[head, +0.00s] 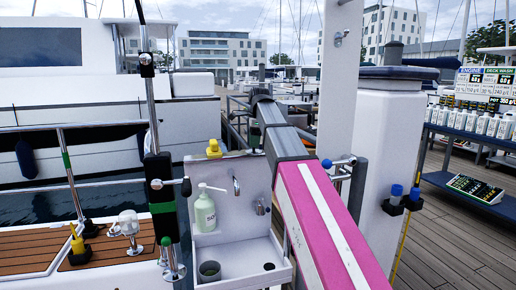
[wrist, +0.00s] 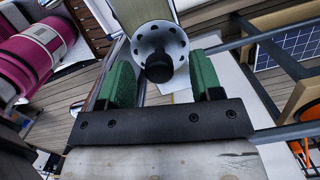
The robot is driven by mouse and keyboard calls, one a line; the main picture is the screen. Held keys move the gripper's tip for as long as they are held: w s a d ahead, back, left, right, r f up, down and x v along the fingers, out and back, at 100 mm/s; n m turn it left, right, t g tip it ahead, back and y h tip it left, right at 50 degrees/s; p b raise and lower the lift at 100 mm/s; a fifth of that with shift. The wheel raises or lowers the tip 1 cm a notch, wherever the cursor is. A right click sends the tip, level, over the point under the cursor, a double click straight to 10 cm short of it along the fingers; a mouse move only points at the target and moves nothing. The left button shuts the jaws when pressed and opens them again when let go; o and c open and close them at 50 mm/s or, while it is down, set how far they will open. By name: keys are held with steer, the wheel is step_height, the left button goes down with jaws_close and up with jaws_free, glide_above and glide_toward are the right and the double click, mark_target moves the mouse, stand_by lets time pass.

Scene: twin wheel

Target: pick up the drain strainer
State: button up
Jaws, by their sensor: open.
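The drain strainer (wrist: 148,42) is in the wrist view at top centre. It is a round, pale grey metal piece with a ring of dark holes and a black knob in its middle. My gripper (wrist: 162,72) has its two green fingers apart, one on each side of the knob's line. The strainer shows between and beyond the fingertips. I see no finger clearly touching it, and the gap in depth is hard to judge. In the head view I cannot surely make out the strainer or my fingers.
In the head view a white sink (head: 235,244) holds a dark cup (head: 209,270) and has a green soap bottle (head: 205,212) above it. A yellow duck (head: 214,148) sits on its top edge. Shelves of bottles (head: 470,122) stand at right. A solar panel (wrist: 297,42) shows in the wrist view.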

steer(key=shift+f, duration=0.65)
steer(key=shift+a, duration=0.1)
steer(key=c, duration=1)
steer(key=shift+r, duration=0.15)
